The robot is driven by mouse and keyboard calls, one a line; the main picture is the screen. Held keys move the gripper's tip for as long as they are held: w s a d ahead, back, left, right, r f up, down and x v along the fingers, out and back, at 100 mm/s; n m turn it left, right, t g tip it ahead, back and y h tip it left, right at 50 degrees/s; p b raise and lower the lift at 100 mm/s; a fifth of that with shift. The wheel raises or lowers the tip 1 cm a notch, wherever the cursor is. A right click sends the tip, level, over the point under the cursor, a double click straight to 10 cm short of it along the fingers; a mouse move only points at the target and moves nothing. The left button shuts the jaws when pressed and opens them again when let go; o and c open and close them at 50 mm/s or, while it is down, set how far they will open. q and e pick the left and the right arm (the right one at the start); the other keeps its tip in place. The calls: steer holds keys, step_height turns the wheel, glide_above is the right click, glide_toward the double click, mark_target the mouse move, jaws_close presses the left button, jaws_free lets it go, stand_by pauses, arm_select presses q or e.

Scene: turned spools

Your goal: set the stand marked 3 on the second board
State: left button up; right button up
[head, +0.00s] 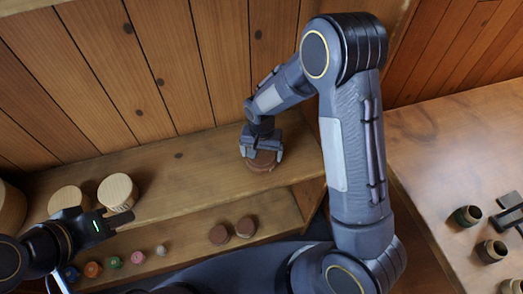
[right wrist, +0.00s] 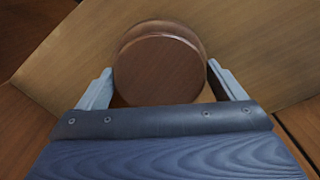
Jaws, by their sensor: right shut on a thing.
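My right gripper (head: 264,150) is shut on a dark brown round turned stand (head: 260,164). It holds the stand at the right part of the upper board (head: 190,172). In the right wrist view the stand (right wrist: 160,72) is between the two pale fingers of the gripper (right wrist: 160,88), over the wood board (right wrist: 255,45). I cannot tell whether the stand touches the board. No number shows on it. My left gripper (head: 116,222) is at the left, in front of the pale spools; its opening is unclear.
Two pale spools (head: 117,192) (head: 68,201) stand at the left of the upper board. The lower board (head: 185,228) bears two brown round pieces (head: 219,234) (head: 246,227) and several small coloured pieces (head: 115,262). Dark cups (head: 467,216) are on a table at the right.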

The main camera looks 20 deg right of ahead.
mark_target(262, 153)
steer(key=shift+f, duration=0.25)
steer(key=o, duration=0.8)
steer(key=shift+o, duration=0.2)
step_height(262, 153, up, 12)
steer(key=b, duration=0.2)
steer(key=s+d+r+n+t+y, duration=0.1)
steer(key=s+d+r+t+y, duration=0.15)
steer(key=s+d+r, duration=0.55)
steer(key=s+r+n+t+y, duration=0.1)
steer(key=s+r+n+t, duration=0.1)
steer(key=s, duration=1.2)
steer(key=shift+a+t, duration=0.3)
steer(key=shift+t, duration=0.25)
